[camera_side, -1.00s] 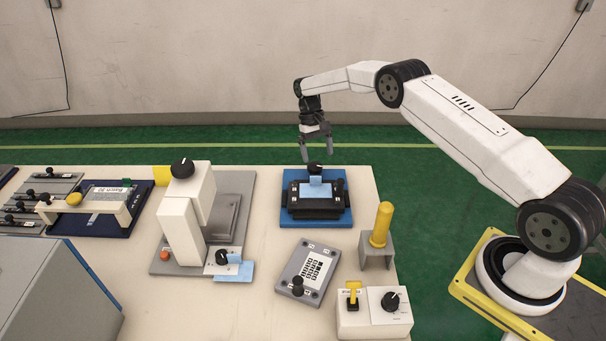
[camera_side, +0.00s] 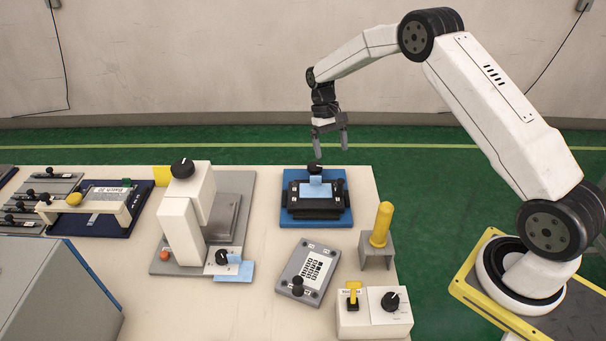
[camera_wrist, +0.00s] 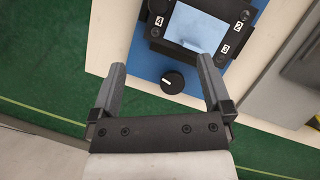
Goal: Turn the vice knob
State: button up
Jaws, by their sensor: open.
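The vice (camera_side: 316,205) is a dark fixture on a blue base plate (camera_side: 316,222), with a light blue film on it. Its black knob (camera_side: 314,169) stands at the far edge of the plate. In the wrist view the round knob (camera_wrist: 172,83), with a white pointer mark, lies on the blue plate between and beyond my fingers. My gripper (camera_side: 331,155) points down just above and behind the knob, slightly to its right, and is apart from it. It is open and empty. Its two fingers also show in the wrist view (camera_wrist: 161,80).
A grey keypad plate (camera_side: 300,283) with a black knob lies in front of the vice. A white press-like machine (camera_side: 188,215) stands to the left. A yellow-handled stand (camera_side: 381,225) and a white switch box (camera_side: 373,317) stand to the right. Open table lies between them.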

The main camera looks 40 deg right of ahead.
jog(key=s+a+r, duration=0.1)
jog(key=s+r, duration=0.2)
jog(key=s, duration=0.3)
jog(key=shift+s, duration=0.35)
jog(key=shift+a, duration=0.1)
jog(key=shift+a, duration=0.1)
jog(key=s+a+r+n+t, duration=0.1)
jog(key=s+a+r+t, duration=0.1)
jog(key=s+a, duration=0.3)
jog(key=s+a+r+n+t+h, duration=0.1)
jog(key=s+a+t, duration=0.3)
jog(key=s, duration=0.5)
jog(key=shift+s+a+r+n+t, duration=0.2)
jog(key=shift+a+r+n+t, duration=0.2)
jog(key=shift+n, duration=0.4)
dwell(0.5)
